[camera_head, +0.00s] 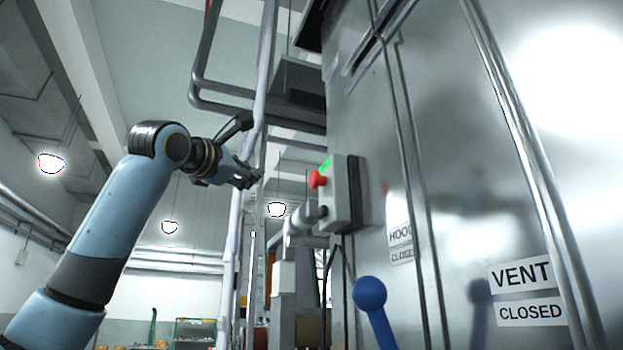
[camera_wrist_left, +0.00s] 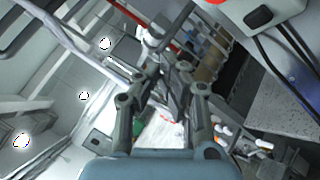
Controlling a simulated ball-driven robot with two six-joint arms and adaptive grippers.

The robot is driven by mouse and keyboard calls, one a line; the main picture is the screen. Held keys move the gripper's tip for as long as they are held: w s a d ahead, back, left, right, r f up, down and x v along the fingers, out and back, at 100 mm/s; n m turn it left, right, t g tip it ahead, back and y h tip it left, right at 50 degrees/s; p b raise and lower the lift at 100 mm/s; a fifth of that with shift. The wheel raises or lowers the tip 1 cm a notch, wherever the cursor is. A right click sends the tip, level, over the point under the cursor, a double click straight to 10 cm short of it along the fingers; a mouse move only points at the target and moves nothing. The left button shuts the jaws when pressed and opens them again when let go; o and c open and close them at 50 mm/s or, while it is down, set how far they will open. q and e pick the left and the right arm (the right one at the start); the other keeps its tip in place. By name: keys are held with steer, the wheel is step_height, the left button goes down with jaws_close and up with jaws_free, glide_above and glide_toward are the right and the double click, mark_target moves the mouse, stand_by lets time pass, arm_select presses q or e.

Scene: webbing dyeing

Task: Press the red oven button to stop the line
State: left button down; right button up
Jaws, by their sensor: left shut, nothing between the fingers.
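The red button (camera_head: 317,179) sticks out from the left face of a grey control box (camera_head: 341,192) on the side of the metal oven. Its red edge also shows at the top of the left wrist view (camera_wrist_left: 214,1), cut off by the frame. My left gripper (camera_head: 254,179) is shut and empty. It is to the left of the button at about the same height in the picture, with a gap between them. In the left wrist view the fingers (camera_wrist_left: 170,88) are together with nothing in them. My right gripper is not in view.
The steel oven wall (camera_head: 450,160) fills the right side, with a blue ball-ended lever (camera_head: 370,293) and a sign reading VENT CLOSED (camera_head: 522,290). A pale vertical pipe (camera_head: 258,100) runs behind my left gripper. Cables (camera_wrist_left: 285,60) hang below the box.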

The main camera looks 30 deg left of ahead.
mark_target(315, 180)
arm_select(q)
steer(key=w+d+p, duration=0.5)
steer(key=w+p, duration=0.1)
steer(key=shift+w+d, duration=0.35)
steer(key=shift+w, duration=0.05)
stand_by(1.4)
steer(key=shift+w+d, duration=0.65)
steer(key=shift+w, duration=0.1)
stand_by(1.0)
steer(key=shift+s, duration=0.1)
steer(key=shift+s+a, duration=0.65)
steer(key=shift+s, duration=0.05)
